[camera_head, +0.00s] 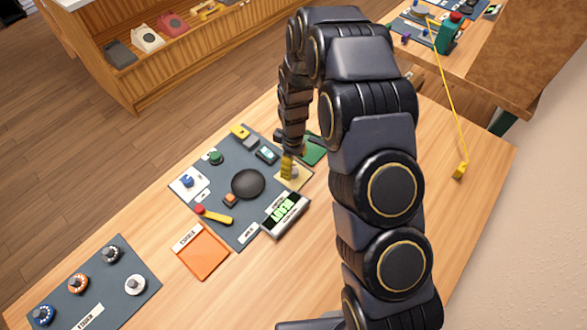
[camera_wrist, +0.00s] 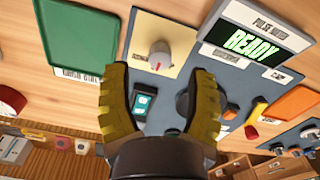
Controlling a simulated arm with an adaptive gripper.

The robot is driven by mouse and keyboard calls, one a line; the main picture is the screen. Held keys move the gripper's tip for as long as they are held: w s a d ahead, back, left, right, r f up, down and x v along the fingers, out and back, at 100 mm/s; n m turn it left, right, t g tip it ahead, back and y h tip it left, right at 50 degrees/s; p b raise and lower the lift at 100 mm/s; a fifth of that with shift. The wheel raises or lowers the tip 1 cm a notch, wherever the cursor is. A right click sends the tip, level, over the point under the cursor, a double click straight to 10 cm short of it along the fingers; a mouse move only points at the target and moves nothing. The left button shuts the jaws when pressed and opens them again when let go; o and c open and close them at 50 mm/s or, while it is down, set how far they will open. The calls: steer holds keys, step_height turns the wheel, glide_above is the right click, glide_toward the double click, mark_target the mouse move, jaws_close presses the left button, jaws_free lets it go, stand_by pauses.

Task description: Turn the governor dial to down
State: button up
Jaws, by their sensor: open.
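A pale knob with a red pointer mark (camera_wrist: 159,56) sits on a cream plate (camera_wrist: 180,35) in the wrist view; it looks like the governor dial, but I can read no such label. The cream plate (camera_head: 297,184) shows at the right edge of the grey board in the head view, with its knob mostly hidden by my gripper. My gripper (camera_wrist: 160,82) is open, its yellow fingers spread on either side below the knob in the wrist view. In the head view my gripper (camera_head: 287,169) is just over the plate. I cannot tell whether it touches the knob.
A display reading READY (camera_wrist: 247,42) stands close beside the plate. A green pad (camera_wrist: 80,40) lies on the other side. The grey board (camera_head: 232,228) holds a black disc (camera_head: 248,184) and a red-and-yellow lever (camera_head: 215,216). An orange pad (camera_head: 201,251) lies in front.

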mark_target(294, 170)
step_height(294, 170, down, 4)
steer(key=shift+r, duration=0.1)
jaws_close()
steer(key=shift+m, duration=0.3)
steer(key=m, duration=0.4)
steer(key=shift+m, duration=2)
